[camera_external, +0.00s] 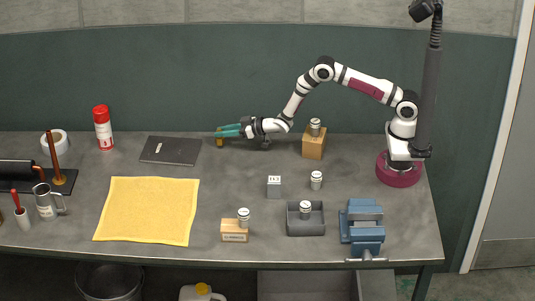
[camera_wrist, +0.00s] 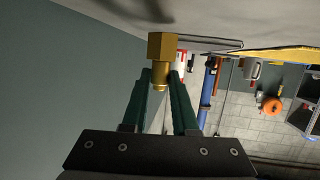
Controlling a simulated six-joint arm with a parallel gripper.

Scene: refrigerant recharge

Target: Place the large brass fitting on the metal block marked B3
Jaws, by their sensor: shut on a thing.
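My gripper (camera_external: 219,134) is at the back of the bench, at the end of the outstretched arm. Its green fingers are shut on the brass fitting (camera_external: 220,142). In the wrist view, the brass fitting (camera_wrist: 162,47) sits between the fingertips of my gripper (camera_wrist: 160,80), its hexagonal head beyond the tips and its narrower neck between them. A small grey metal block (camera_external: 274,188) with a white label stands mid-bench, right of and in front of the gripper. Its label is too small to read surely. Its top looks bare.
A dark flat plate (camera_external: 172,150) lies left of the gripper. A wooden block (camera_external: 313,147) with a canister stands right of it. A front wooden block (camera_external: 234,231), a grey tray (camera_external: 292,222), a lone canister (camera_external: 316,180) and a blue vise (camera_external: 364,228) surround the labelled block. A yellow cloth (camera_external: 147,210) lies left.

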